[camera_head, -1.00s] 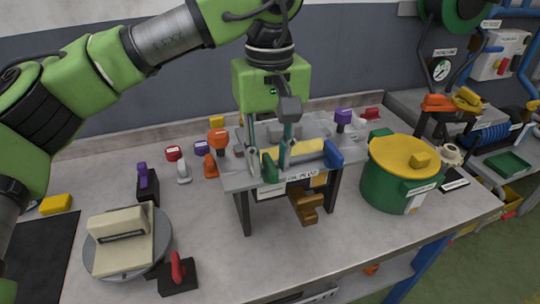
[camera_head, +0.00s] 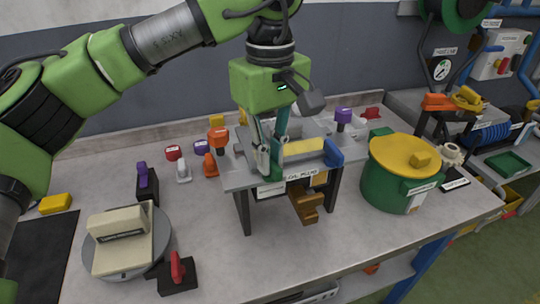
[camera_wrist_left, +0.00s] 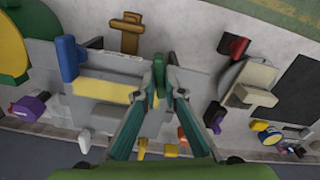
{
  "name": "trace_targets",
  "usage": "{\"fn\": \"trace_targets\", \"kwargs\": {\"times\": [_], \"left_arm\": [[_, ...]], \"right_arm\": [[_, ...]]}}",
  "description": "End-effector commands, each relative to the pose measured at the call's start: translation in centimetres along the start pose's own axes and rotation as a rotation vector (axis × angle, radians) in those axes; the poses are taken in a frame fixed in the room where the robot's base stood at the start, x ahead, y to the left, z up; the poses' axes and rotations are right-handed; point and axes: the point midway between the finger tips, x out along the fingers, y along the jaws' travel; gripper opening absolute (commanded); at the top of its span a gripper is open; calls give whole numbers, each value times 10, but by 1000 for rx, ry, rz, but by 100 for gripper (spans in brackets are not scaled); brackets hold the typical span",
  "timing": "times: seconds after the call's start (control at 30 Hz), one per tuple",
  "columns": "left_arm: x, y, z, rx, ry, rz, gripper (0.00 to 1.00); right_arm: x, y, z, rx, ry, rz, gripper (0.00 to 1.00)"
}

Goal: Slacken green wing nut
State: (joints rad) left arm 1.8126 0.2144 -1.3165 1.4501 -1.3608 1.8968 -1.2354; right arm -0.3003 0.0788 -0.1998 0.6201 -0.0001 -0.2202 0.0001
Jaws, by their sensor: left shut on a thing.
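The green wing nut (camera_wrist_left: 160,88) stands between the fingertips of my left gripper (camera_wrist_left: 159,97) in the left wrist view. In the head view my left gripper (camera_head: 270,170) points down at the front left of the raised grey stand, shut on the green wing nut. The fingers hide most of the nut there. A blue wing nut (camera_head: 333,154) stands at the right end of the yellow bar (camera_head: 303,147) on the same stand. My right gripper does not show.
A green pot with a yellow lid (camera_head: 403,155) stands right of the stand. A brown wooden piece (camera_head: 306,202) is under the stand's front. A round grey turntable (camera_head: 103,268) with a beige block is at left. A red-handled block (camera_head: 177,272) is nearby. The front middle bench is clear.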

Motion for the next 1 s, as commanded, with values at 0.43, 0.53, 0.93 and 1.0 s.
{"fn": "trace_targets", "kwargs": {"times": [0.43,0.53,0.93,1.0], "left_arm": [[0,0,0,-425,1,2,0],[0,0,0,-520,1,3,0],[0,0,-1,-898,1,4,0],[0,0,-1,-959,1,4,0]], "right_arm": [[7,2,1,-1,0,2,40],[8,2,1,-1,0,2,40],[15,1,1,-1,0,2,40],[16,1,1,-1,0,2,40]]}}
